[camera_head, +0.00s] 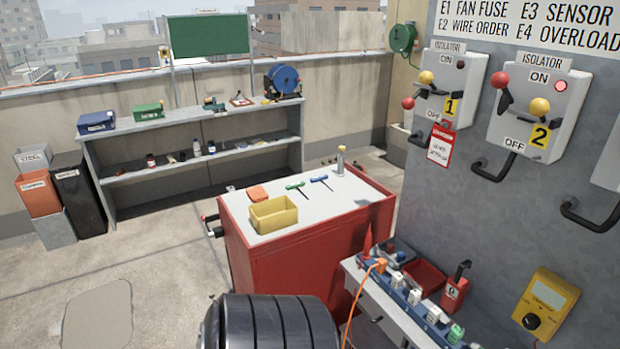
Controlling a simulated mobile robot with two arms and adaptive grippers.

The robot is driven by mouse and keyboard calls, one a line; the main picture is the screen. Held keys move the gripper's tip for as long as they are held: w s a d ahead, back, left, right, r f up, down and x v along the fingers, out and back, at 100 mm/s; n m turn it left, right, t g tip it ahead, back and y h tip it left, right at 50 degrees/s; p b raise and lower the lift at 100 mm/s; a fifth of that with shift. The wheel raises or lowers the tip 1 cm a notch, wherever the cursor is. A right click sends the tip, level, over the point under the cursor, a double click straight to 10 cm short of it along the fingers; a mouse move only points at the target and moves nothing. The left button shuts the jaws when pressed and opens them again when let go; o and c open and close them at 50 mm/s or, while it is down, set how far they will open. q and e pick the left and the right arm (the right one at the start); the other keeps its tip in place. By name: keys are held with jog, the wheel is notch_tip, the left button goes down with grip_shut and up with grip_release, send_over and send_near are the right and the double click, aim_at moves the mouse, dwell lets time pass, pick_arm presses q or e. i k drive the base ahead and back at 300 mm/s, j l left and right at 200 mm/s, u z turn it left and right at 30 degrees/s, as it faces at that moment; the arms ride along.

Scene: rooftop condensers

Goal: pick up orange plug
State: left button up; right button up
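The orange plug (380,266) sits at the far end of a blue power strip (405,293) on a narrow bench (372,300) at the lower right. An orange cable (359,300) runs from it down over the bench's front edge. Several white plugs (415,297) and a green plug (455,333) sit in a row along the same strip, nearer to me. The plug looks seated in the strip, but its underside is hidden. Neither of my grippers shows in the head view.
A red cart (285,270) with a yellow bin (274,215) stands left of the bench. Close to the plug are a red tray (425,277), a red pointed object (367,243) and a red padlock-like item (455,290). A grey isolator wall (450,210) rises behind.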

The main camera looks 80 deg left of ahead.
aim_at(381, 269)
jog(key=u, duration=1.9)
